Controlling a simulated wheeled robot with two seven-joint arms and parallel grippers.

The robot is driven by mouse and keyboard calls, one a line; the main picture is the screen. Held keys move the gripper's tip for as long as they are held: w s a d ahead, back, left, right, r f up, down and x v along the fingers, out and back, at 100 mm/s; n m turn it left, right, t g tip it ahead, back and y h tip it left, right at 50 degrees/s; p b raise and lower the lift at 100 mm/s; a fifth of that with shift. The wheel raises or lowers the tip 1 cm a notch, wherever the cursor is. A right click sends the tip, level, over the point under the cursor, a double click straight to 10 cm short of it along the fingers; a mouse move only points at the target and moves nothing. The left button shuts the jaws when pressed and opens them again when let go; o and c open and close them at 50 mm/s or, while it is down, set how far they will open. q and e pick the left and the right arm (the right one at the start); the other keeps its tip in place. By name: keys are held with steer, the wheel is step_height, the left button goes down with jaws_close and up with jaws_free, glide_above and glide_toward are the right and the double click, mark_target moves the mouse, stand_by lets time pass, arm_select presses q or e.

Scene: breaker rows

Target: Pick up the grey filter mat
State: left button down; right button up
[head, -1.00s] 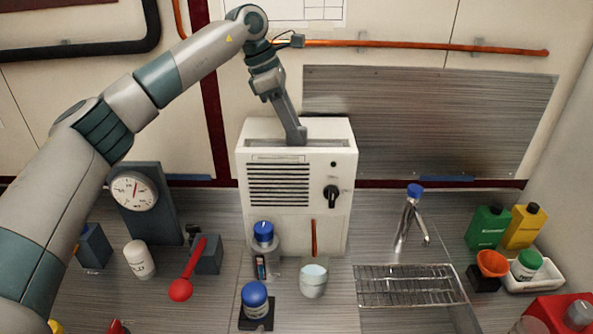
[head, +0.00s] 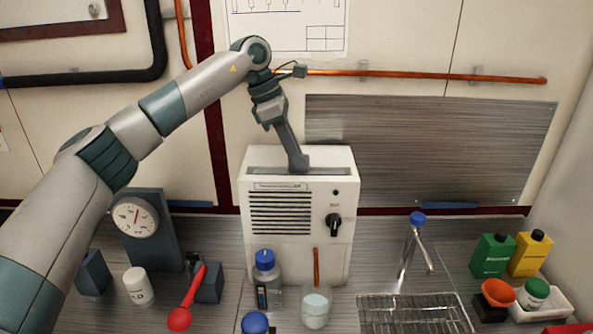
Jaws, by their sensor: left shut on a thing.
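A white machine (head: 297,240) stands at the back of the bench, with a long opening in its top. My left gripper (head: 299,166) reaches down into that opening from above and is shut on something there. A dull grey strip (head: 270,171) shows along the opening; it fits the grey filter mat, but I cannot make out its edges. Most of what the jaws hold is hidden inside the machine. My right gripper is not in view.
The machine's front has a vent grille, a small dark lamp (head: 335,192) and a black knob (head: 333,226). A blue-capped bottle (head: 266,280) and a clear beaker (head: 315,308) stand before it. A dial gauge (head: 135,217) is left; a tap (head: 412,250) is right.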

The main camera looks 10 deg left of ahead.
arm_select(q)
steer(key=shift+r, duration=0.45)
step_height(320, 180, up, 27)
steer(key=p, duration=0.2)
steer(key=shift+f, duration=0.1)
stand_by(0.5)
